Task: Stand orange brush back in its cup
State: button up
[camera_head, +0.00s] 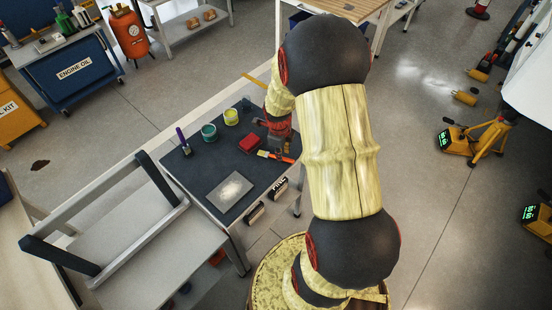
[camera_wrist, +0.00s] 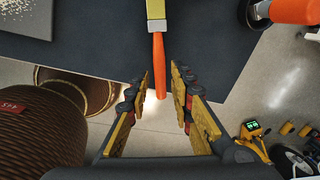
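The orange brush (camera_head: 276,156) lies flat on the dark tabletop near its right edge. In the head view my gripper (camera_head: 277,138) is just above the brush, partly hidden by my arm. A teal cup (camera_head: 209,132), a yellow cup (camera_head: 231,117) and a red block-like container (camera_head: 249,142) stand on the table. I cannot tell which cup is the brush's.
A purple-handled item (camera_head: 182,138) stands upright at the table's left. A grey sheet with pale grains (camera_head: 231,190) lies near the front. A grey bench (camera_head: 130,250) adjoins at left. A yellow floor device (camera_head: 458,142) stands right; floor between is clear.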

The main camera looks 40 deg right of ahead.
jog(key=f, duration=0.3)
jog(key=shift+w+d+f+b, duration=0.1)
jog(key=shift+w+d+b, duration=0.1)
jog(key=shift+b, duration=0.2)
jog(key=c, duration=0.3)
grip_shut()
